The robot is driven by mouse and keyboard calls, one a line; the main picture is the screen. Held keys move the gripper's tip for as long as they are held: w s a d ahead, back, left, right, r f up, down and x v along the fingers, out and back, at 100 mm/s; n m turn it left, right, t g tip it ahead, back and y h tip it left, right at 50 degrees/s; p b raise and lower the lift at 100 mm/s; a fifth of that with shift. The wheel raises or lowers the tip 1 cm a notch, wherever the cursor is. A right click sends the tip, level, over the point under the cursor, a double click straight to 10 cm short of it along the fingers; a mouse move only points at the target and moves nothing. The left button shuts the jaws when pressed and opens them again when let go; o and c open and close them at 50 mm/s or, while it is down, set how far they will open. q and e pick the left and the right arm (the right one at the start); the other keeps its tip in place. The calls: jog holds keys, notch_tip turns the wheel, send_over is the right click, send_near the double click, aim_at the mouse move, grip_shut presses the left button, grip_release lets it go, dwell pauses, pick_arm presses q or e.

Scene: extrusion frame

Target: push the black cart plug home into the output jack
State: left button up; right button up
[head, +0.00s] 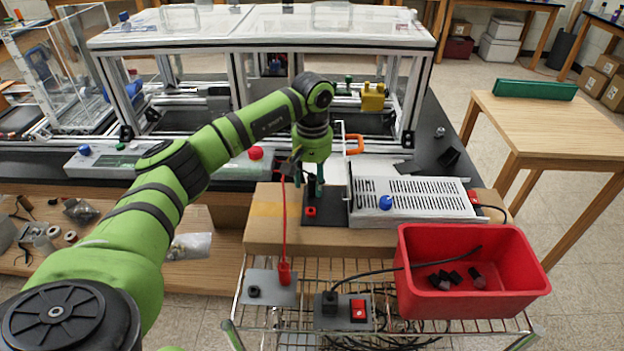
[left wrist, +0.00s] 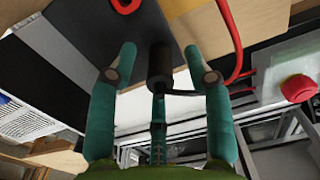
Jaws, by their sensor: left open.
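My left gripper (head: 312,192) points down over a black plate (head: 325,216) on the cardboard-coloured surface. A red ring-shaped jack (head: 310,211) shows on the plate, and also at the top of the left wrist view (left wrist: 125,4). In the left wrist view the black plug (left wrist: 160,66) stands between the two green fingertips (left wrist: 160,62), with a gap on each side. A thin black lead leaves its near end to the right. The fingers are open. The plug's far end and the socket under it are hidden, so its depth cannot be told. My right gripper is not in view.
A slotted metal box (head: 430,199) with a blue knob stands right of the plate. A red lead (head: 284,225) runs down to a grey panel (head: 273,283). A red bin (head: 475,268) with black pieces stands at the front right. A framed enclosure (head: 262,42) stands behind.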

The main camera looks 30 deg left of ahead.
pick_arm(q)
notch_tip(320, 180, up, 12)
jog(key=shift+f, duration=0.15)
dwell(0.6)
